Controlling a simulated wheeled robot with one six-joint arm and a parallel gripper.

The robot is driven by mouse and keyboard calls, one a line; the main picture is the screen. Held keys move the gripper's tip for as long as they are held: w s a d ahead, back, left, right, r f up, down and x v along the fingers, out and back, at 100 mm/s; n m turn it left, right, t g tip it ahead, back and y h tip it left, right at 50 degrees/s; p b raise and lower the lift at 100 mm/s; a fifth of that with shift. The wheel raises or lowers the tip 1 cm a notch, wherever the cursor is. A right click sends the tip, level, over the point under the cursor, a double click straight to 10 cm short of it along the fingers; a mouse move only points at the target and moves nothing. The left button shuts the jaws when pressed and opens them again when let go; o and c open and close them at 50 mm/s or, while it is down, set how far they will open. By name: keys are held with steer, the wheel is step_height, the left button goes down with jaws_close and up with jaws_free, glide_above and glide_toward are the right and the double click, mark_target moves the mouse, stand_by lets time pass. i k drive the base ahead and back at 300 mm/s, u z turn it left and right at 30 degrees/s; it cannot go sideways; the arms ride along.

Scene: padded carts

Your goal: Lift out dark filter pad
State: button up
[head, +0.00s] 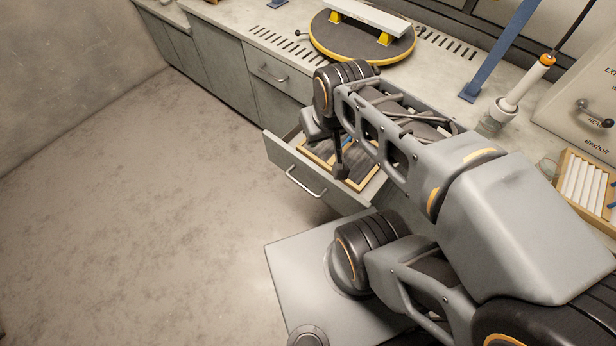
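An open grey drawer (290,162) juts out from the counter below the turntable. Inside it is a light wooden frame (367,180) with dark grey material (362,162) in it, which may be the dark filter pad. My gripper (341,168) points down into the drawer, over the framed area. Its fingers are dark and small in this view, and I cannot tell whether they are apart or touch the pad. My arm hides the right and back parts of the drawer. A small blue piece shows beside the gripper.
A round dark turntable with a yellow rim (335,45) stands on the counter (232,18). A blue post (490,55), a white-handled tool (524,85) and a wooden box of white rolls (583,187) are at the right. The floor (130,210) at left is clear.

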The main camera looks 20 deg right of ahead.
mark_target(363, 168)
steer(key=z, duration=1.45)
steer(key=k, duration=0.35)
steer(key=u, duration=1.05)
